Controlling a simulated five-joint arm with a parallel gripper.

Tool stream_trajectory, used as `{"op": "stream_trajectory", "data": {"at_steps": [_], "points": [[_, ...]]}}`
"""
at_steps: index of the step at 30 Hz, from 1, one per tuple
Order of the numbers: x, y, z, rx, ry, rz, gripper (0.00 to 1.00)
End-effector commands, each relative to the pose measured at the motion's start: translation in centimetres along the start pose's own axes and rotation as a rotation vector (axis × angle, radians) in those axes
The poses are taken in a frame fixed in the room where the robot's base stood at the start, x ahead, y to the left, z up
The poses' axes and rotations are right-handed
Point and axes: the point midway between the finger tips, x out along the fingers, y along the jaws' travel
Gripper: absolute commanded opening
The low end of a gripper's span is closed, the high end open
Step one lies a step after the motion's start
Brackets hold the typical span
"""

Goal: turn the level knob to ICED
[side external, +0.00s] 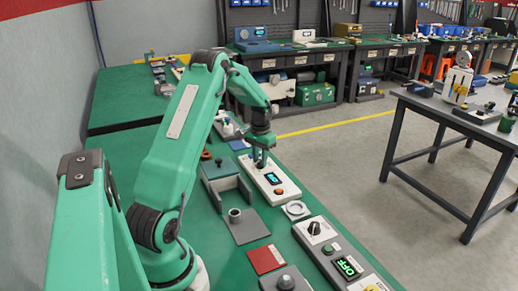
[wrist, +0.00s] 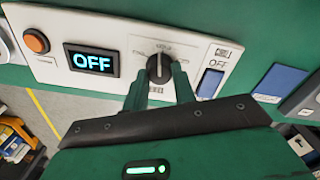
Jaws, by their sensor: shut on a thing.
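The level knob (wrist: 159,67) is a dark round knob on a white panel (wrist: 120,48), in the upper middle of the wrist view. My gripper (wrist: 161,78) is shut on it, one green finger on each side. Small print surrounds the knob but is too blurred to read, so I cannot tell its setting. The panel's display (wrist: 93,62) reads OFF in blue. In the side view my gripper (side external: 261,163) points down at the far end of the white panel (side external: 291,189) and hides the knob.
An orange button (wrist: 36,42) and a blue rocker switch (wrist: 210,83) flank the knob and display. In the side view, a grey bracket fixture (side external: 247,226), a pale ring (side external: 295,209) and another panel with a green OFF display (side external: 348,267) stand close by on the green bench.

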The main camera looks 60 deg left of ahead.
Motion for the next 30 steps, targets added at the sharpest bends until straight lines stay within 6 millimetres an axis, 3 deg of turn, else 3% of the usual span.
{"op": "stream_trajectory", "data": {"at_steps": [30], "points": [[0.04, -0.27, 0.16, 0.954, -0.019, 0.02, 0.04]]}}
